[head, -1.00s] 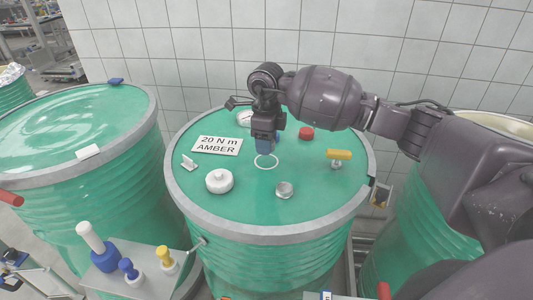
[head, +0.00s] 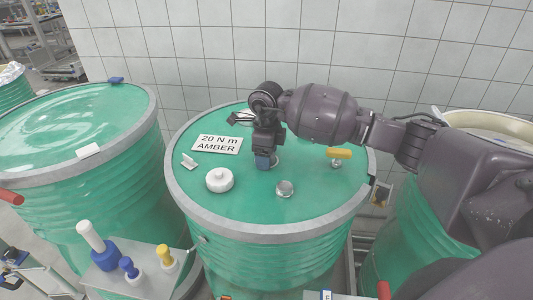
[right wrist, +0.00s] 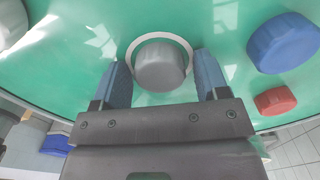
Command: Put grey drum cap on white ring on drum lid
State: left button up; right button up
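The grey drum cap (right wrist: 160,67) sits at the white ring (right wrist: 187,47) on the green drum lid (head: 235,218); in the right wrist view the ring's rim shows around its far side. The cap is hidden behind my right gripper in the head view, and only a sliver of the ring shows there. My right gripper (head: 266,163) points down at the ring, low over the lid. Its two blue fingers (right wrist: 160,75) stand on either side of the cap, with narrow gaps between them and the cap, so it is open. My left gripper is not in view.
A blue cap (right wrist: 283,42) and a red cap (right wrist: 275,100) lie right of the gripper in the wrist view.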

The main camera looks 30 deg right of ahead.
jog(key=shift+o, duration=0.3)
jog(key=shift+r, duration=0.1)
jog(key=shift+r, duration=0.2)
notch_tip(320, 180, up, 12)
jog(key=shift+b, duration=0.35)
jog(key=shift+s+f, duration=0.1)
jog(key=shift+f, duration=0.1)
